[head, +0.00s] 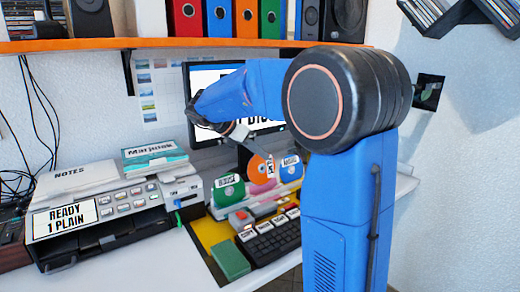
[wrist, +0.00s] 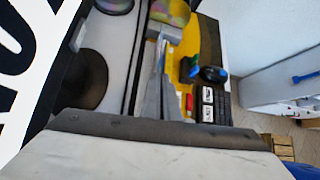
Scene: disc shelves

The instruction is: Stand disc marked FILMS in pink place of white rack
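My gripper (head: 268,163) reaches down from the upper left over the desk. In the wrist view its grey fingers (wrist: 158,50) lie close together and run to a shiny disc (wrist: 170,12) at the top edge. In the head view the fingers meet an orange disc (head: 256,170) with a white label too small to read; the gripper appears shut on it. A pink round shape (head: 262,188) shows just below this disc. A green disc (head: 229,190) stands to the left and another labelled disc (head: 291,172) to the right. The white rack is hard to make out.
A monitor (head: 205,75) stands close behind my arm. An orange-edged shelf (head: 90,44) with binders hangs above.

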